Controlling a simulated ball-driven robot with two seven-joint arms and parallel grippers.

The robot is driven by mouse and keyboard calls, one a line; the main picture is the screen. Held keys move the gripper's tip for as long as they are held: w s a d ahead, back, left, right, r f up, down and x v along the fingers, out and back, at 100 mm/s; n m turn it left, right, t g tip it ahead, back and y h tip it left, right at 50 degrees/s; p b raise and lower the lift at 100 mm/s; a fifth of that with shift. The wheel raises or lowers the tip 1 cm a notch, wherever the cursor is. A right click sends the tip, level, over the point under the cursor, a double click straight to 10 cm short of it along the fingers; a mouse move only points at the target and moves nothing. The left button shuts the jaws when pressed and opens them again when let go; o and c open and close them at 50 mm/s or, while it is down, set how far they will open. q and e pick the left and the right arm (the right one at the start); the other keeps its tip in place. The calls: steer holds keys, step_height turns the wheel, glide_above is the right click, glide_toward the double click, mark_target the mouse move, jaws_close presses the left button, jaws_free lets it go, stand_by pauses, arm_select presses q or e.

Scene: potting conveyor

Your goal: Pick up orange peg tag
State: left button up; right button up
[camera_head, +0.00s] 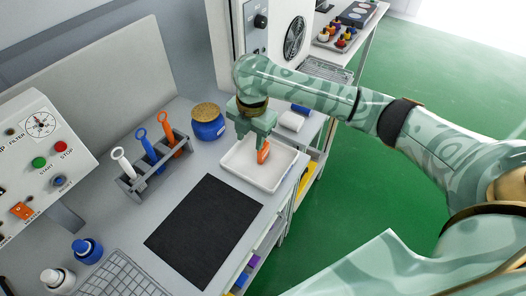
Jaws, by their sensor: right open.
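An orange piece (263,152), which looks like the orange peg tag, stands in or just above the white tray (242,178). My right gripper (251,138) reaches down over the tray from the right. Its jaws are open, and the orange piece shows right at its fingers. I cannot tell whether the piece lies between the fingers or touches them. My left gripper is not in view.
A grey rack (130,188) holds white, blue and orange ring-handled tools left of the tray. A blue jar (207,122) with a brown top stands behind it. A black mat (203,230) lies in front. A control panel (40,158) stands at left.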

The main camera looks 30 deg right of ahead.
step_height(320, 180, up, 6)
steer(key=g, duration=0.1)
glide_above(264, 145)
steer(key=shift+n, duration=0.3)
steer(key=f+b, duration=0.2)
steer(key=f, duration=0.3)
steer(key=f+b, duration=0.2)
steer(key=f, duration=0.4)
steer(key=shift+s+b, duration=0.2)
steer(key=shift+b, duration=0.2)
steer(key=f+b, duration=0.2)
steer(key=f, duration=0.1)
steer(key=f+b, duration=0.1)
steer(key=f, duration=0.1)
steer(key=shift+w+a+f, duration=0.1)
steer(key=shift+w+a, duration=0.05)
steer(key=shift+w, duration=0.1)
jaws_close()
